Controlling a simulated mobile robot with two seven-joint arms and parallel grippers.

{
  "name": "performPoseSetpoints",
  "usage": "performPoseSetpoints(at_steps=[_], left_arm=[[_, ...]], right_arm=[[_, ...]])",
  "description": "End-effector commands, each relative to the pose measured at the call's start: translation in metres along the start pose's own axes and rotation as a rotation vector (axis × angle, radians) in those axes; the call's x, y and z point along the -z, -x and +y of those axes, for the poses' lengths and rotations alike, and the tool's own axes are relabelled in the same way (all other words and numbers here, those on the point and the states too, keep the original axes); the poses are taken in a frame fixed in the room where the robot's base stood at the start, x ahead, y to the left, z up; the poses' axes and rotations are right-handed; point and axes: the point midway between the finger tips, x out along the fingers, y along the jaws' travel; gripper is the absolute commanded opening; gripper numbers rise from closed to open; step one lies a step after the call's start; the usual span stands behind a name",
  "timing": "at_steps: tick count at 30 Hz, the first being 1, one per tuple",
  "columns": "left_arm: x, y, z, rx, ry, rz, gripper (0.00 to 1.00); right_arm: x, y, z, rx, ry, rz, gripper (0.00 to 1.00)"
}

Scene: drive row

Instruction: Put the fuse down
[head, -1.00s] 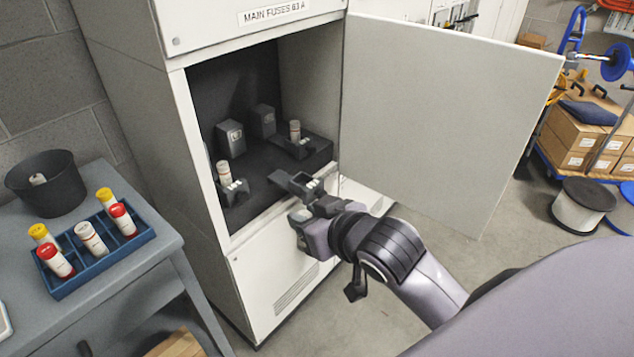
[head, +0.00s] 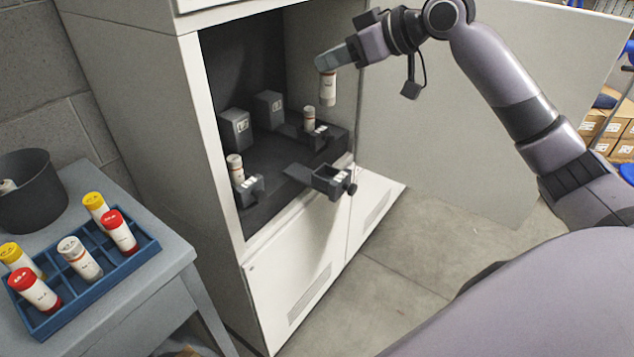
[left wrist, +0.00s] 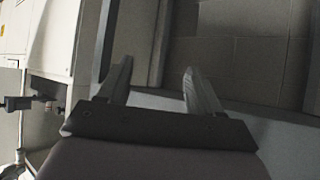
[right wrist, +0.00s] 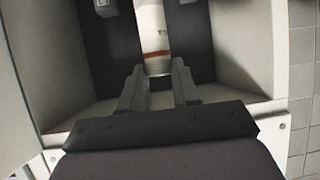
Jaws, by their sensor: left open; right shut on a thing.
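My right gripper (head: 326,62) is shut on a white fuse (head: 328,90) with an orange-red band. The fuse hangs upright in the cabinet opening, clear of the holders below. It also shows between the fingers in the right wrist view (right wrist: 153,35). Below it, an empty dark holder (head: 322,180) sticks out past the cabinet's front edge. A blue tray (head: 150,248) with several red-, yellow- and white-capped fuses sits on the grey table at left. My left gripper (left wrist: 158,85) is open and empty in the left wrist view; the head view does not show it.
Other fuses stand in holders inside the cabinet, at left (head: 236,169) and at the back right (head: 309,119). The open cabinet door (head: 450,130) stands on the right, behind my right arm. A dark bin (head: 30,195) stands on the table (head: 165,280).

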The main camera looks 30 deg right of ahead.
Motion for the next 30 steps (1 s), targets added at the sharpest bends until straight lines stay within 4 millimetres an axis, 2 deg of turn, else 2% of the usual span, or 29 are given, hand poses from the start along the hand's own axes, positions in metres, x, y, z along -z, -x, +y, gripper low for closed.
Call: performPoseSetpoints(at_steps=[2,5,18,21,30], left_arm=[[-0.002,-0.001,0.000,0.000,0.000,0.000,0.65],[-0.004,-0.002,0.000,-0.001,0.000,-0.001,0.65],[-0.010,-0.008,0.004,-0.010,0.009,-0.006,0.65],[-0.009,-0.008,0.005,-0.012,0.010,-0.003,0.65],[-0.009,-0.009,0.005,-0.013,0.010,-0.002,0.65]], right_arm=[[0.001,0.003,0.003,0.000,0.000,-0.001,0.00],[-0.007,-0.001,0.004,0.003,0.000,-0.004,0.00],[-0.103,-0.052,0.003,0.003,-0.003,-0.005,0.00],[-0.119,-0.062,0.003,0.003,-0.002,-0.004,0.00],[-0.141,-0.074,0.003,0.003,-0.001,-0.002,0.00]])
